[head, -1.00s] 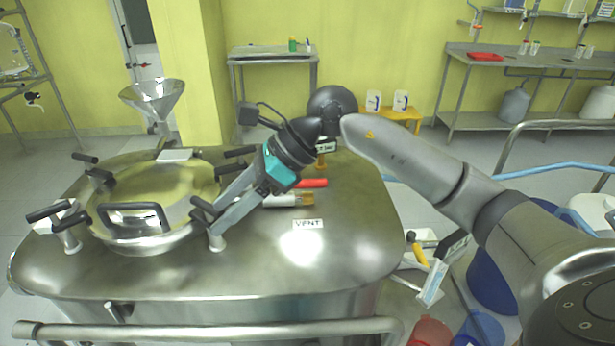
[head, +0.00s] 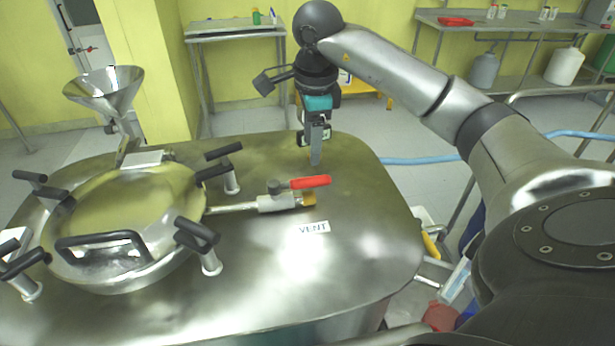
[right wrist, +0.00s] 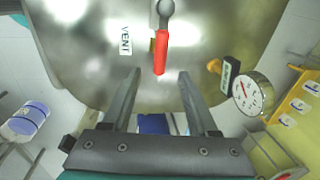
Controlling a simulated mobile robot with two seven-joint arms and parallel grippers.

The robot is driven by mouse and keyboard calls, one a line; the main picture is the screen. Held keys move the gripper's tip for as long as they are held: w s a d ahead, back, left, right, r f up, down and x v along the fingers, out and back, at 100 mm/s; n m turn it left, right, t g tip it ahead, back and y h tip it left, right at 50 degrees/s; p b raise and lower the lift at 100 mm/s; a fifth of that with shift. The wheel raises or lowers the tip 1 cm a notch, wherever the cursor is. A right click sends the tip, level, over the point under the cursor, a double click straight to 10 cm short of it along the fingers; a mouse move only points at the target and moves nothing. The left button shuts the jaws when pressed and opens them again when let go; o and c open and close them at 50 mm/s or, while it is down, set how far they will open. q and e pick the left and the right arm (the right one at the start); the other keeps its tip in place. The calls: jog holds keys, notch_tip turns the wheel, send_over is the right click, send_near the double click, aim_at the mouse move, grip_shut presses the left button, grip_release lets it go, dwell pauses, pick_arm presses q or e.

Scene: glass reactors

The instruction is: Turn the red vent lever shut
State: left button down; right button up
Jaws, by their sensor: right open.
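The red vent lever (head: 304,183) sits on a small valve (head: 278,203) on the steel reactor lid, and points right, roughly along the valve's pipe. A VENT label (head: 314,228) lies in front of it. My right gripper (head: 315,160) points down just behind the lever's free end, apart from it. In the right wrist view the red lever (right wrist: 161,52) appears between the lines of the two open fingers (right wrist: 159,74), with its end near the fingertips. Nothing is held. My left gripper is not in view.
The round hatch (head: 128,215) with black clamp handles fills the left of the lid, with a funnel (head: 104,90) behind it. A pressure gauge (right wrist: 252,93) and a tag (right wrist: 229,75) stand right of the fingers in the wrist view. The lid's right part is clear.

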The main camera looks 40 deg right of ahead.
send_over(309, 179)
jog(key=s, duration=0.1)
notch_tip(309, 179, down, 4)
jog(key=f, duration=0.1)
jog(key=f+b, duration=0.1)
jog(key=f, duration=0.1)
jog(key=w+f, duration=0.1)
jog(key=f, duration=0.1)
jog(key=shift+f+b, duration=0.2)
jog(key=shift+b, duration=0.15)
jog(key=shift+f, duration=0.2)
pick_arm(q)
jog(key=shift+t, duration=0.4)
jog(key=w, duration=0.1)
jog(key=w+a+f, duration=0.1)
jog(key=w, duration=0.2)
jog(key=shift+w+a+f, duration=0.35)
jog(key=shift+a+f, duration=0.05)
pick_arm(e)
jog(key=shift+f, duration=0.1)
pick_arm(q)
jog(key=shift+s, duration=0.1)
pick_arm(e)
jog(key=shift+c, duration=1)
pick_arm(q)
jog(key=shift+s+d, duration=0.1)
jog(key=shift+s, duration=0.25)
pick_arm(e)
grip_shut()
